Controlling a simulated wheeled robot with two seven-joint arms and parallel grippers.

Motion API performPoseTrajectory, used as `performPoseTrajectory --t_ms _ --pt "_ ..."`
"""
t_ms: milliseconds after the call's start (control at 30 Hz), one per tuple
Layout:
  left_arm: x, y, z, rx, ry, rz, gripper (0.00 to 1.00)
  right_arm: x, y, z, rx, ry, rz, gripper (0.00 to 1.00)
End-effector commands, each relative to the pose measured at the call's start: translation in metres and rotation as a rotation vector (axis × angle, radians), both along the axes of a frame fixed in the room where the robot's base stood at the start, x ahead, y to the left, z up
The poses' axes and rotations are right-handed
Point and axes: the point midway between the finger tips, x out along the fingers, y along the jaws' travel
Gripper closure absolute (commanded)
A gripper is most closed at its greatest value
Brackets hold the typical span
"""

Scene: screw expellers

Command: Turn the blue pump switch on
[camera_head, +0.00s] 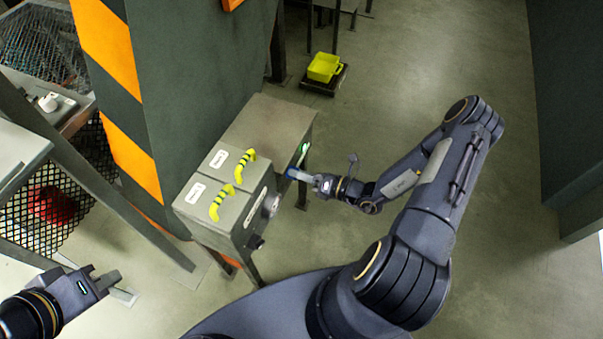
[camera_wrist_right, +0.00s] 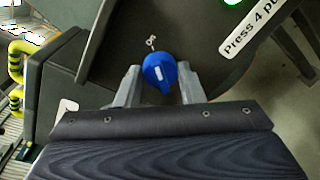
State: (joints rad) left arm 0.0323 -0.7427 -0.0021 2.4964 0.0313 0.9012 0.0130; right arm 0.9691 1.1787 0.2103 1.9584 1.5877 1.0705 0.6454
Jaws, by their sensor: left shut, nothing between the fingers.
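The blue pump switch (camera_wrist_right: 159,71) is a round knob with a white pointer mark on a dark panel, in the middle of the right wrist view. A small white label stands just above it. In the head view the blue switch (camera_head: 291,172) shows at my right gripper's tips (camera_head: 303,176). In the wrist view my right gripper (camera_wrist_right: 160,84) is open, one finger on each side of the knob, with small gaps showing. Whether the fingers reach around it in depth I cannot tell. My left gripper (camera_head: 117,286) is shut and empty at the lower left.
A green light (camera_wrist_right: 231,2) and a "Press 4" label (camera_wrist_right: 257,27) sit right of the switch. Grey boxes with yellow-black handles (camera_head: 239,167) stand left of it. A striped pillar (camera_head: 120,90) rises behind. A yellow bin (camera_head: 324,67) stands on the floor; floor at right is free.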

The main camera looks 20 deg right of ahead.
Motion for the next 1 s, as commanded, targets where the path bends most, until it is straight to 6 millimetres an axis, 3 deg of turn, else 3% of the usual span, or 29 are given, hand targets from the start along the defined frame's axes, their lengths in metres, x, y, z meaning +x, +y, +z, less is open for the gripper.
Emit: performPoseTrajectory --t_ms 33,167,500,1000 --pt "0.000 0.000 0.000 0.000 0.000 0.000 1.00 0.000 0.000 0.000 0.001 0.002 -0.002 0.59" --pt "0.000 0.000 0.000 0.000 0.000 0.000 1.00 0.000 0.000 0.000 0.000 0.001 -0.001 0.44" --pt "0.000 0.000 0.001 0.000 0.000 0.000 1.00 -0.004 -0.004 0.001 -0.002 0.000 -0.002 0.44" --pt "0.000 0.000 0.008 0.000 0.000 0.000 1.00 -0.056 -0.050 0.006 -0.001 0.001 -0.003 0.44"
